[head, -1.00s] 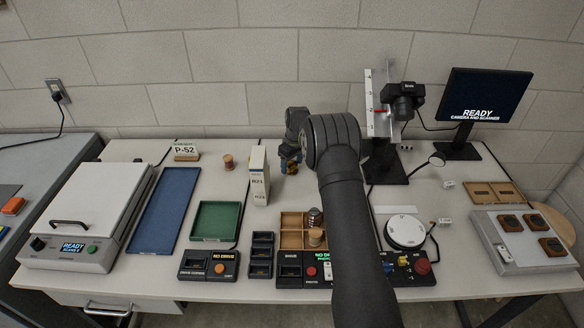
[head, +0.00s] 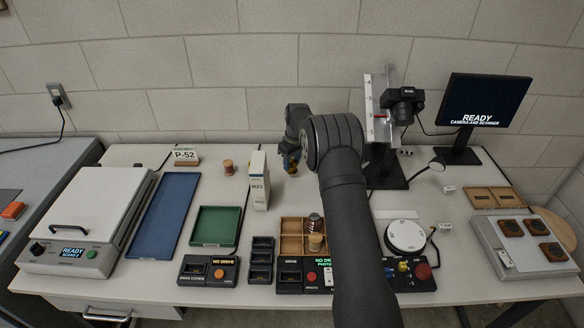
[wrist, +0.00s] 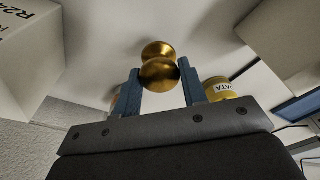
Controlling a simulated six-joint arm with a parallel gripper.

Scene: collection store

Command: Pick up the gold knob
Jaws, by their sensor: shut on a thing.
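The gold knob (wrist: 160,66) is a shiny double-bulged piece in the wrist view, between the two blue fingers of my gripper (wrist: 160,88). The fingers are closed on its sides. In the head view my gripper (head: 291,164) is small, at the back of the table just right of a tall white box (head: 260,180). The knob is hard to make out there, being small and dark beside my wrist.
A spool (head: 228,167) stands left of the white box. A yellow labelled roll (wrist: 218,88) shows beyond the right finger. A wooden compartment tray (head: 290,243), a green tray (head: 215,226) and a blue tray (head: 165,215) lie in front. The camera stand (head: 384,165) rises at right.

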